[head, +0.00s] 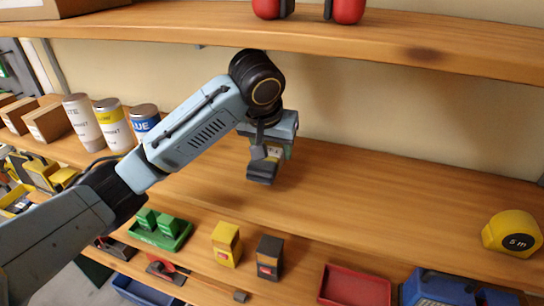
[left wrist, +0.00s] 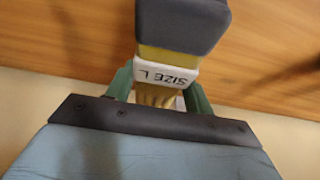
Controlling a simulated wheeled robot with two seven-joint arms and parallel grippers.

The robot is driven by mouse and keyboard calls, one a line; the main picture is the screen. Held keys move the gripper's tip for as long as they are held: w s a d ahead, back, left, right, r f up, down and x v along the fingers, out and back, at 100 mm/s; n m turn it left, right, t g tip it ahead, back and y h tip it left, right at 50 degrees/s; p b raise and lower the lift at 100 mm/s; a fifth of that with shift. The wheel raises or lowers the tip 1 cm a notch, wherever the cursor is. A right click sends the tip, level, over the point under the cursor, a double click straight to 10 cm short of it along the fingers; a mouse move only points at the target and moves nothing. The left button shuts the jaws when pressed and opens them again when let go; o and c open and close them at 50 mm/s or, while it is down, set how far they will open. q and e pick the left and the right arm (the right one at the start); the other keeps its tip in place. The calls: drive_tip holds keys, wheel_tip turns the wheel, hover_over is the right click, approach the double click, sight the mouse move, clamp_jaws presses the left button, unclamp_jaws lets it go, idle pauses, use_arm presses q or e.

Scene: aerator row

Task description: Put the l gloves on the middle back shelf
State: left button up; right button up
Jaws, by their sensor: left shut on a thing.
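My left gripper (head: 272,151) reaches in over the middle wooden shelf (head: 370,190) and is shut on the l gloves (head: 262,172). The gloves are dark grey with a yellow band and a white tag. In the left wrist view the gloves (left wrist: 182,28) sit between the green fingers of the gripper (left wrist: 160,92), and the tag reads "SIZE L". The gloves appear against the bare middle of the shelf; I cannot tell whether they touch it. My right gripper is not in view.
Labelled cans (head: 112,124) and cardboard boxes (head: 48,122) stand left on this shelf, a yellow tape measure (head: 512,233) at right. The shelf between is clear. The upper shelf (head: 400,40) hangs above. Below are a green tray (head: 160,238), yellow box (head: 226,244) and red bin (head: 353,285).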

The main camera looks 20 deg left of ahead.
use_arm(q)
wheel_tip(320, 180, down, 3)
drive_tip(key=shift+r+p, duration=0.1)
drive_tip(key=shift+p, duration=0.35)
drive_tip(key=shift+f, duration=0.35)
drive_tip(key=shift+f, duration=0.15)
drive_tip(key=o, duration=1)
drive_tip(key=v, duration=0.5)
drive_tip(key=shift+w+b, duration=0.1)
drive_tip(key=shift+b, duration=0.3)
drive_tip(key=s, duration=1.2)
drive_tip(key=shift+s+a+p, duration=0.1)
drive_tip(key=shift+a+p, duration=0.1)
drive_tip(key=shift+p, duration=0.1)
